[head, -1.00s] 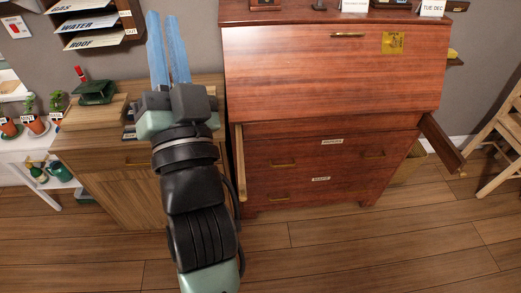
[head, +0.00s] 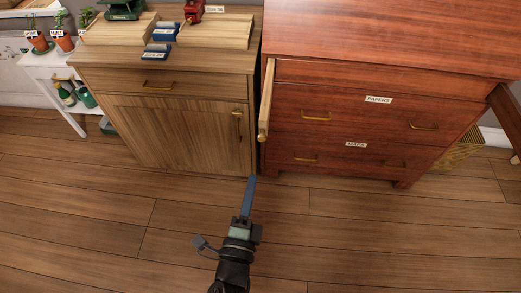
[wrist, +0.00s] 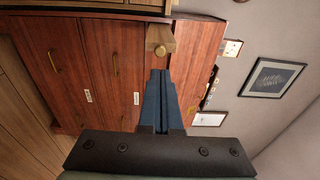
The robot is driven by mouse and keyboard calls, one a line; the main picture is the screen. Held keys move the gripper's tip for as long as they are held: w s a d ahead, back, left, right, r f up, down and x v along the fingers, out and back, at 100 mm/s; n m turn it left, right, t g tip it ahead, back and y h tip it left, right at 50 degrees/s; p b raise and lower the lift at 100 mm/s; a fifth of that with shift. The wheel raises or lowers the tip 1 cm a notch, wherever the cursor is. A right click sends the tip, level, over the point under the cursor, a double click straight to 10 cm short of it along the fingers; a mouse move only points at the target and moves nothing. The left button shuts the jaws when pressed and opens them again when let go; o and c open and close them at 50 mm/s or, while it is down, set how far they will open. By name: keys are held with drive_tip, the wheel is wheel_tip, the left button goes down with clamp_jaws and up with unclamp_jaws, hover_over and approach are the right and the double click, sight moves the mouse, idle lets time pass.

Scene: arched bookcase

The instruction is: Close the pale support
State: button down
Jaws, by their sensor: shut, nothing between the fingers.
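The pale support (head: 266,98) is a light wooden bar sticking out from the left side of the red-brown desk (head: 380,120), with a small brass knob on its front end. In the wrist view the pale support (wrist: 160,36) shows end-on, its knob just beyond my fingertips. My gripper (head: 250,180) is shut and empty, low in front of the gap between desk and cabinet, its blue fingers pointing toward the furniture. In the wrist view my gripper (wrist: 158,72) appears close to the support's end; I cannot tell whether they touch.
A dark support (head: 508,115) juts out at the desk's right side. A light wooden cabinet (head: 180,125) with trays on top stands left of the desk. A white plant table (head: 62,70) is at far left. The wood floor (head: 390,235) in front is clear.

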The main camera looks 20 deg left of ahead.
sight(261, 140)
drive_tip(key=b+x, duration=0.1)
drive_tip(key=x, duration=0.8)
drive_tip(key=shift+w+a, duration=0.1)
drive_tip(key=shift+w, duration=0.3)
drive_tip(key=shift+w, duration=0.1)
